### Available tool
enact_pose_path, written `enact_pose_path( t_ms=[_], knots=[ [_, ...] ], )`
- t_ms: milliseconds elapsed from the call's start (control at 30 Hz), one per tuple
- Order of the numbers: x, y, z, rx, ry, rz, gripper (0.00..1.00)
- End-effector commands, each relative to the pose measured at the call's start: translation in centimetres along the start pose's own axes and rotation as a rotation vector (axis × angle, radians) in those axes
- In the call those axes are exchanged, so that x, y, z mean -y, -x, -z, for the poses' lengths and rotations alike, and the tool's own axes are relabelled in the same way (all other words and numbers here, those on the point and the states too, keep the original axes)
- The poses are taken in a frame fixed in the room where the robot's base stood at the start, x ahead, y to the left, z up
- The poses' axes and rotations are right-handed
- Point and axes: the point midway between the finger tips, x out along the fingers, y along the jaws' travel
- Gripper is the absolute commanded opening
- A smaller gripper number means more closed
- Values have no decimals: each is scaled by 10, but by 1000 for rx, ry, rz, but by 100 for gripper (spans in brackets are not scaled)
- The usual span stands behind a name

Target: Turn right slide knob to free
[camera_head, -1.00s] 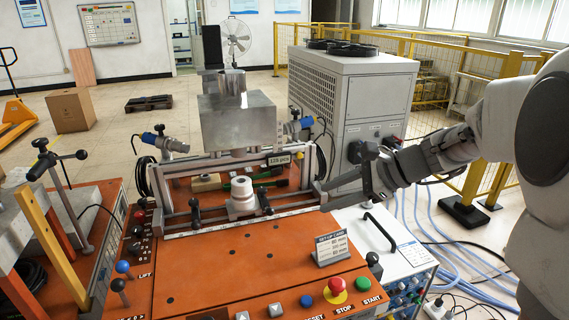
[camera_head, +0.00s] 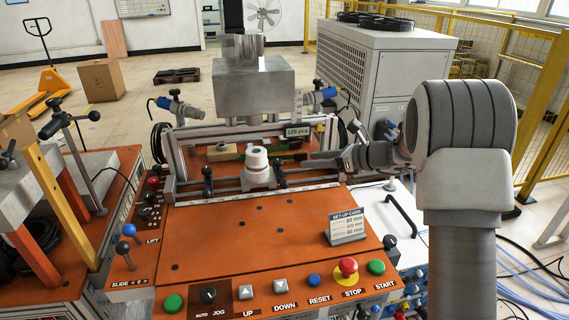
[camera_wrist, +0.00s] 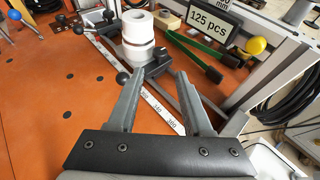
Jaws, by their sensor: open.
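The right slide knob (camera_head: 277,166) is a black knob on the front rail, just right of the white stacked cylinder (camera_head: 258,166). My gripper (camera_head: 312,158) reaches in from the right over the rail's right part. A matching left knob (camera_head: 207,178) stands left of the cylinder.
A metal frame with the "125 pcs" sign (camera_head: 298,131) stands behind the rail. A set-up card (camera_head: 346,229) and a black handle (camera_head: 401,215) are at the right. The orange panel (camera_head: 215,235) in front is mostly clear.

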Motion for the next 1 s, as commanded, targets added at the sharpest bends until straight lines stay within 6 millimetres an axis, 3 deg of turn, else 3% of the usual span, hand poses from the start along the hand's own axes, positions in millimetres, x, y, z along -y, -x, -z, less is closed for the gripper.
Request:
enact_pose_path(
  t_ms=[300,500,900,1000],
  knots=[
    [-1,-69,1,-1,1,-3,50],
    [0,-95,0,-1,2,0,50],
    [0,-103,0,-1,1,0,50],
    [0,-103,0,-1,1,0,36]
  ],
)
